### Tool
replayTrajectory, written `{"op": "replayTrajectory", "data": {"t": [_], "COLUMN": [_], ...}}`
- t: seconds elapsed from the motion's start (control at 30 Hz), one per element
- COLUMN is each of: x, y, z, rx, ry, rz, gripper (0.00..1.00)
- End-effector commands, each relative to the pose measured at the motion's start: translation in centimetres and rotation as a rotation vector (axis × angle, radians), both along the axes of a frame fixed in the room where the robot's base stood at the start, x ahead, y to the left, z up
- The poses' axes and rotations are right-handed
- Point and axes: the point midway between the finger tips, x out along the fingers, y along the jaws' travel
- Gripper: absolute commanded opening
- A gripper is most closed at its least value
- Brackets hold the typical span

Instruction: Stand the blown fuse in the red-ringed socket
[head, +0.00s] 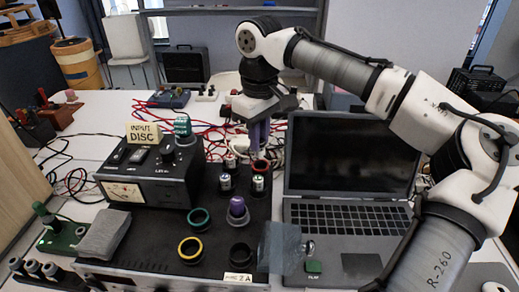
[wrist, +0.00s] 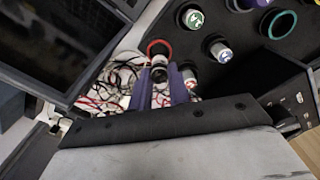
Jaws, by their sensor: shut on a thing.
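My gripper (head: 259,140) points down with purple fingers over the back right of the black panel. In the wrist view its fingers (wrist: 160,88) are shut on a small fuse (wrist: 159,70), pale with a dark part. The fingers hide most of the fuse, and no mark shows it as blown. The red-ringed socket (head: 261,165) is just below the fingertips. In the wrist view its red ring (wrist: 158,42) shows just beyond the held fuse, overlapping it in the picture. I cannot tell whether the fuse's lower end is inside the ring.
A purple-topped fuse (head: 237,206), a teal-ringed socket (head: 199,209) and a yellow-ringed socket (head: 190,238) are further forward. An open laptop (head: 345,215) borders the panel's right; a meter box (head: 150,185) stands left.

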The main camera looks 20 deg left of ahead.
Motion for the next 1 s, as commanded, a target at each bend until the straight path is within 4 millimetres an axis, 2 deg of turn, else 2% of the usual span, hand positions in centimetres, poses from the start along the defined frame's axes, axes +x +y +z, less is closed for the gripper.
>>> {"op": "replayTrajectory", "data": {"t": [0.1,0.23,0.77,0.8,0.97,1.0], "x": [0.0,0.0,0.0,0.0,0.0,0.0], "y": [-0.1,-0.1,0.0,0.0,0.0,0.0], "z": [-1.9,-3.5,-4.5,-4.5,-4.5,-4.5], "rx": [-0.003,-0.002,0.001,0.001,-0.001,-0.001], "ry": [0.001,0.001,0.002,0.002,0.000,0.000], "rz": [0.000,0.000,0.001,0.000,0.000,0.000], "gripper": [0.00,0.00,0.00,0.19,0.40,0.40]}}
